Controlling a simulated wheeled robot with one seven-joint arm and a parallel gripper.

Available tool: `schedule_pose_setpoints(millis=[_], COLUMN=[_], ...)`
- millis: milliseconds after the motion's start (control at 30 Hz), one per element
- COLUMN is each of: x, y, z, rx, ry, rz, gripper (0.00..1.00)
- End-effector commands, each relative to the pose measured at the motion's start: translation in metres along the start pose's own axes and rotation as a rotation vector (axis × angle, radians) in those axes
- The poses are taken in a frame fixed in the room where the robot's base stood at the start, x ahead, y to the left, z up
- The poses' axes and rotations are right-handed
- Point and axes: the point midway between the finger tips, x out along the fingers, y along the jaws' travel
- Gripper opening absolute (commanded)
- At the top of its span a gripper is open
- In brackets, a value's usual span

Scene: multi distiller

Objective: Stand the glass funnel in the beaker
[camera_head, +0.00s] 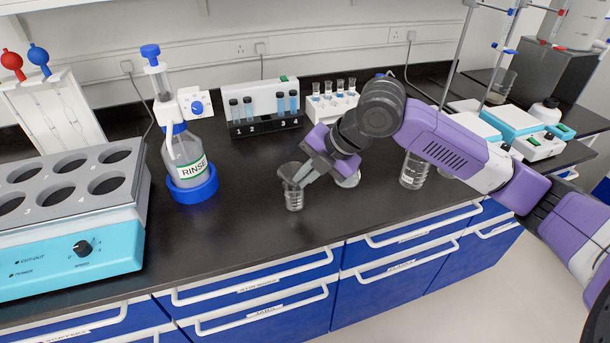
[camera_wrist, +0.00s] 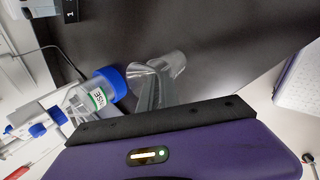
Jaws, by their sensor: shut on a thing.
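The clear glass funnel (camera_head: 287,171) is between the fingertips of my gripper (camera_head: 303,177), its wide mouth up and roughly upright. A small glass beaker (camera_head: 294,201) stands on the black bench directly below it. In the head view the funnel's lower part overlaps the beaker's top; I cannot tell whether the stem is inside or whether the funnel rests on the rim. In the wrist view my gripper (camera_wrist: 155,95) reaches to clear glass (camera_wrist: 172,63), where funnel and beaker overlap and are hard to tell apart. My gripper is shut on the funnel.
A blue-capped rinse bottle (camera_head: 185,155) stands left of the beaker. A tube rack (camera_head: 263,127) and a white vial holder (camera_head: 332,108) stand behind. Another glass beaker (camera_head: 413,171) is at the right, under my arm. The bench in front is clear up to its edge.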

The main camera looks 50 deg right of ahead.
Motion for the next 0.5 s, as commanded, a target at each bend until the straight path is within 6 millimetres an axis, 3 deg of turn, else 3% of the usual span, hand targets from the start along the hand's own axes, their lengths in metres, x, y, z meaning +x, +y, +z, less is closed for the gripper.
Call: schedule_pose_setpoints(millis=[167,333,500], x=[0.0035,0.0031,0.0043], y=[-0.0022,-0.0022,-0.0034], z=[0.0000,0.0001,-0.0003], rx=[0.000,0.000,0.001], ry=[0.000,0.000,0.001], rz=[0.000,-0.001,-0.005], gripper=[0.00,0.31,0.31])
